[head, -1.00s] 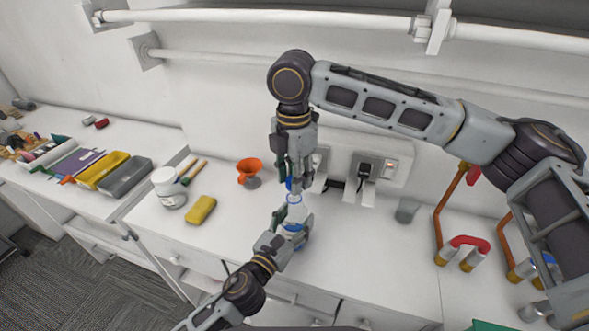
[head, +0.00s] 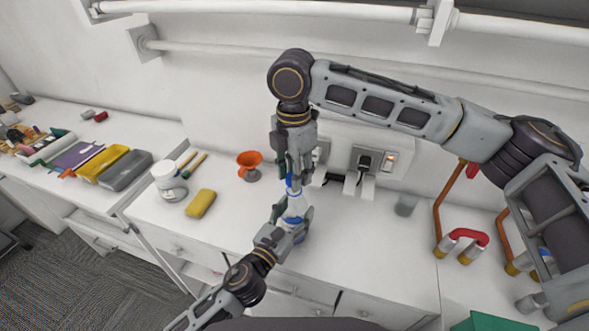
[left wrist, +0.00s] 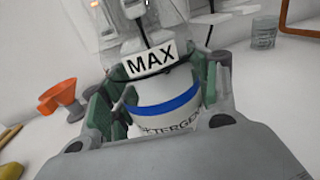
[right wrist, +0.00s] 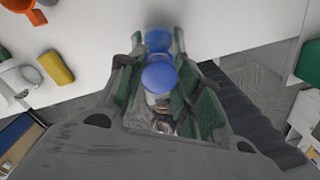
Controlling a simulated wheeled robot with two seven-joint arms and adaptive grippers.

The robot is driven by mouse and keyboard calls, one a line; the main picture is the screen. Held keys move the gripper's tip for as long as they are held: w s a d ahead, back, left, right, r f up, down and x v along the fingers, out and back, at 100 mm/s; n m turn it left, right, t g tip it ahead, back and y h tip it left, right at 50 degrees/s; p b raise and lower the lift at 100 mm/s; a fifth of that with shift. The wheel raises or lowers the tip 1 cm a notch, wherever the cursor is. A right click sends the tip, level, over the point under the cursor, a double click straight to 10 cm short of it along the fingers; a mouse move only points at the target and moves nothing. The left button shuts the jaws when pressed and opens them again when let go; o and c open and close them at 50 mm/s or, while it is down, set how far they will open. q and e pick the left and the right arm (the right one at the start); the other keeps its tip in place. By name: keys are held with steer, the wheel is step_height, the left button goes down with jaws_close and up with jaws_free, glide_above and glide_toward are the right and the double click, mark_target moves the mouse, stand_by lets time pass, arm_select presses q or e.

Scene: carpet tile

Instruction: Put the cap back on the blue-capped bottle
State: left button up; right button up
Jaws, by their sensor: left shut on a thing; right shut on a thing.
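The bottle (head: 293,207) is white with a blue band and stands roughly upright, off the counter as far as I can tell. In the left wrist view its label (left wrist: 165,108) shows part of the word "detergent". My left gripper (head: 293,220) is shut around its body from the lower left. My right gripper (head: 294,172) points down from above, shut on the blue cap (head: 291,186). The cap also shows between the green finger pads in the right wrist view (right wrist: 160,77). The cap is directly over the bottle's mouth; whether they touch is hidden by the fingers.
A yellow sponge (head: 201,203), a white tub (head: 166,177) and an orange funnel (head: 249,162) stand on the left of the counter. A grey cup (head: 406,205) and copper pipes (head: 447,205) are at right. A socket panel (head: 372,158) is behind.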

steer(key=shift+f, duration=0.45)
steer(key=shift+f, duration=0.6)
stand_by(0.9)
